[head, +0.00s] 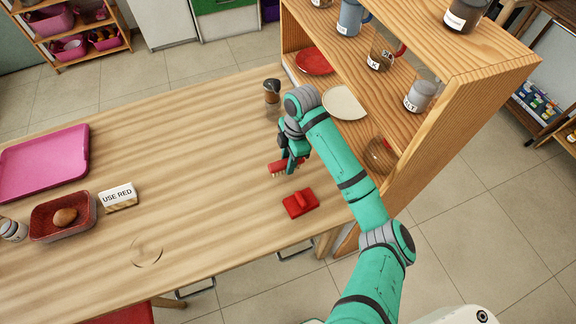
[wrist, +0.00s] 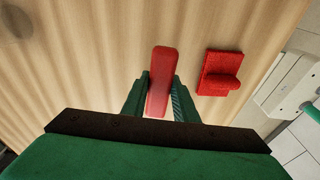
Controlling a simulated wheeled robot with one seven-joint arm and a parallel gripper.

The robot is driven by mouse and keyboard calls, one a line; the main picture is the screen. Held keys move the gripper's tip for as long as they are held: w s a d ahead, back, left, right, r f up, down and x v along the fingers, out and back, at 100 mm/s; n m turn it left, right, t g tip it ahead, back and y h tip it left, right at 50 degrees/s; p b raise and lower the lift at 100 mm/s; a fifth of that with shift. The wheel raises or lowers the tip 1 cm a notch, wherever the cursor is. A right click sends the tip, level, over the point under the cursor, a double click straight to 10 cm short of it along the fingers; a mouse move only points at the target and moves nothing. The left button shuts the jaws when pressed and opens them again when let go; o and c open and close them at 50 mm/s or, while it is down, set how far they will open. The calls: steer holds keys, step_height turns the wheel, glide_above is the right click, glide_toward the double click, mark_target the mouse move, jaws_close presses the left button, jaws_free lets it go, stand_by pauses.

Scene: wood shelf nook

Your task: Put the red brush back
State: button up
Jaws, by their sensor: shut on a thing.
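My gripper (head: 291,161) is shut on the red brush (head: 276,168) and holds it above the wooden table (head: 190,170). The bristles show pale at the brush's lower side in the head view. In the wrist view the brush (wrist: 161,75) lies between the two green fingers (wrist: 160,97), its long red back facing the camera. A red block with a raised rounded piece (head: 300,205) sits on the table just below and right of the gripper. It also shows in the wrist view (wrist: 217,74), to the right of the brush and apart from it.
A wooden shelf (head: 470,100) with plates, mugs and labelled jars stands right of the arm. A dark-topped bottle (head: 271,97) stands beyond the gripper. At left are a pink tray (head: 40,165), a red dish (head: 45,225) and a "USE RED" sign (head: 118,196). The table's middle is clear.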

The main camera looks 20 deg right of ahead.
steer(key=shift+w+f, duration=0.25)
steer(key=shift+f, duration=1.5)
steer(key=shift+f, duration=0.1)
steer(key=o, duration=1.1)
steer(key=shift+s+d, duration=0.1)
steer(key=shift+d, duration=0.05)
